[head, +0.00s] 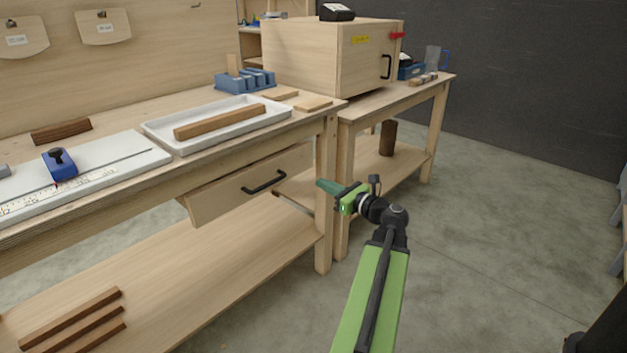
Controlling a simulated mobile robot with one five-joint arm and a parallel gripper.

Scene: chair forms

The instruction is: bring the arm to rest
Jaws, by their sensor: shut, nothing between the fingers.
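My green arm reaches up from the bottom of the head view, over the concrete floor. My gripper (322,186) is at its end, pointing left, with its dark green fingers shut and nothing between them. In the picture the fingertips lie just in front of the workbench's right leg, to the right of the drawer (250,184) with the black handle. I cannot tell whether the tips touch the bench; the gap is not clear from this view.
A workbench (110,206) fills the left, with a white tray (164,146) holding a wooden bar (220,121). The drawer juts out somewhat. A second bench with a wooden cabinet (300,58) stands behind. Open floor (490,220) lies to the right.

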